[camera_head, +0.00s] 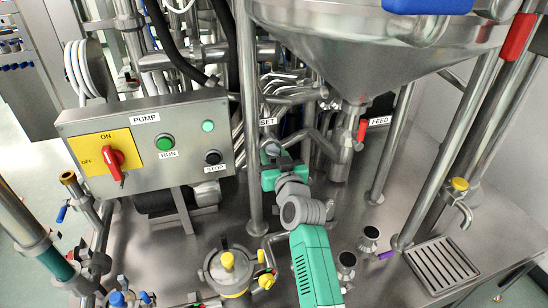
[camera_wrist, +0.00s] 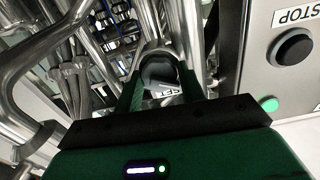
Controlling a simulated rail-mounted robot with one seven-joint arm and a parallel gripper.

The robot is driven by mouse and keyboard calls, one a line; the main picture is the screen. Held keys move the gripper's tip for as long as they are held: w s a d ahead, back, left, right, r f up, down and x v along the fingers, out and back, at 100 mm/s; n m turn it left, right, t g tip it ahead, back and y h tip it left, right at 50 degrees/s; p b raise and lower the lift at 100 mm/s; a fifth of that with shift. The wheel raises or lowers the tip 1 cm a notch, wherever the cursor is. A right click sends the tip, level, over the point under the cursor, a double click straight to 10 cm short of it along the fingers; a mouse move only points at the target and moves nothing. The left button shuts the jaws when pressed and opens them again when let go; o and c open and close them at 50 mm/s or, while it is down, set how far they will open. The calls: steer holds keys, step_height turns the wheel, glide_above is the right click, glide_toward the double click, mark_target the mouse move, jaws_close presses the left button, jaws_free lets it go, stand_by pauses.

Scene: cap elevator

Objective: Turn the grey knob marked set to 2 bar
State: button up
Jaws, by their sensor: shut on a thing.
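The grey knob (camera_head: 272,147) sits just below the SET label (camera_head: 267,122), on the pipework left of the big steel cone. My green gripper (camera_head: 271,158) reaches up to it from below and is shut on it. In the wrist view the knob (camera_wrist: 158,70) shows as a dark grey rounded shape between the two fingers (camera_wrist: 157,88), and part of the SET label (camera_wrist: 166,91) shows there. The fingers partly hide the knob. I cannot read a scale or its setting.
The pump box (camera_head: 145,143) with a red switch and buttons stands left of my gripper; its STOP button (camera_wrist: 292,50) is close on the right in the wrist view. An upright steel post (camera_head: 250,130) is just left of the knob. The red FEED handle (camera_head: 362,130) is to the right.

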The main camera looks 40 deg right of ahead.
steer(key=m, duration=0.4)
steer(key=shift+m, duration=0.3)
steer(key=m, duration=0.3)
steer(key=shift+m, duration=0.4)
steer(key=m+p, duration=0.1)
steer(key=m, duration=0.4)
steer(key=shift+f+m+p, duration=0.1)
steer(key=shift+m+p, duration=0.5)
steer(key=shift+m, duration=0.9)
steer(key=shift+f, duration=0.1)
steer(key=o, duration=0.9)
steer(key=shift+o, duration=0.2)
steer(key=shift+s+r, duration=0.1)
steer(key=shift+r, duration=0.1)
